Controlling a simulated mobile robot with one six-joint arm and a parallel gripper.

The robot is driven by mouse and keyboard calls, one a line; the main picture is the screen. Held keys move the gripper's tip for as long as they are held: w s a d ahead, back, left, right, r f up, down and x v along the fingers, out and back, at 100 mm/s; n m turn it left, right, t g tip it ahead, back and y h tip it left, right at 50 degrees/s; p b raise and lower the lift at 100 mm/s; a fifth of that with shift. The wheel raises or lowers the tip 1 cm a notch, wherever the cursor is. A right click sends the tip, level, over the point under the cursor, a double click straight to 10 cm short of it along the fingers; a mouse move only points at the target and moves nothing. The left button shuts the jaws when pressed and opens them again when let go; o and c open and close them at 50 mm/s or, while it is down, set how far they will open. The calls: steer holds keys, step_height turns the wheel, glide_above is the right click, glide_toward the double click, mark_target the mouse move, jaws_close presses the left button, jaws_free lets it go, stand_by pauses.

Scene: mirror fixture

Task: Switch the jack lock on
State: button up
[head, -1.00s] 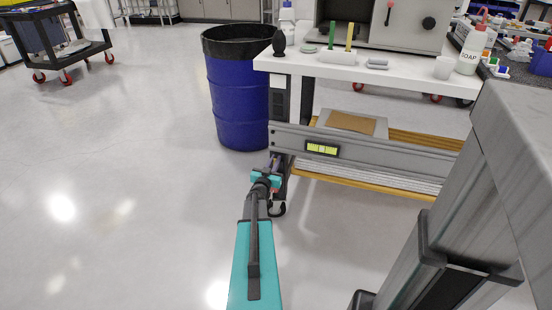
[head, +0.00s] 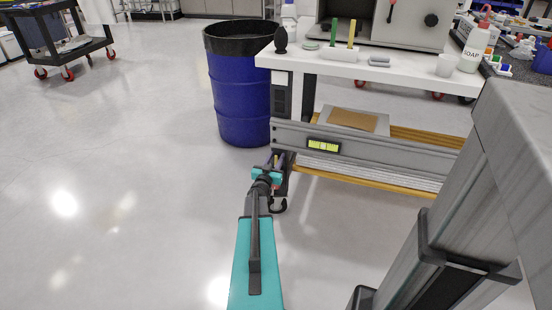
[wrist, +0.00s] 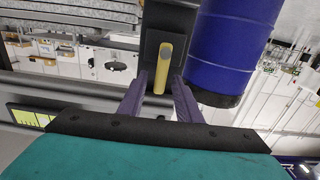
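A yellow lever (wrist: 163,68) with a grey round spot near its top sits on a dark upright plate (wrist: 168,22) in the wrist view; it looks like the jack lock. My gripper (wrist: 160,84) is open, with its two purple fingers apart and the lower end of the lever showing between their tips. I cannot tell whether either finger touches it. In the head view my gripper (head: 274,160) is low beside the near left leg of the white workbench (head: 400,77).
A blue drum (head: 238,100) stands just left of the bench and shows close to the right finger in the wrist view (wrist: 232,40). A grey rail with a yellow-green level display (head: 323,146) runs along the bench. The floor (head: 120,180) to the left is clear.

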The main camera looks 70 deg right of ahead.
steer(key=a+p, duration=0.1)
steer(key=a, duration=1.2)
steer(key=shift+s+a, duration=0.3)
steer(key=shift+s, duration=0.05)
steer(key=shift+p, duration=0.3)
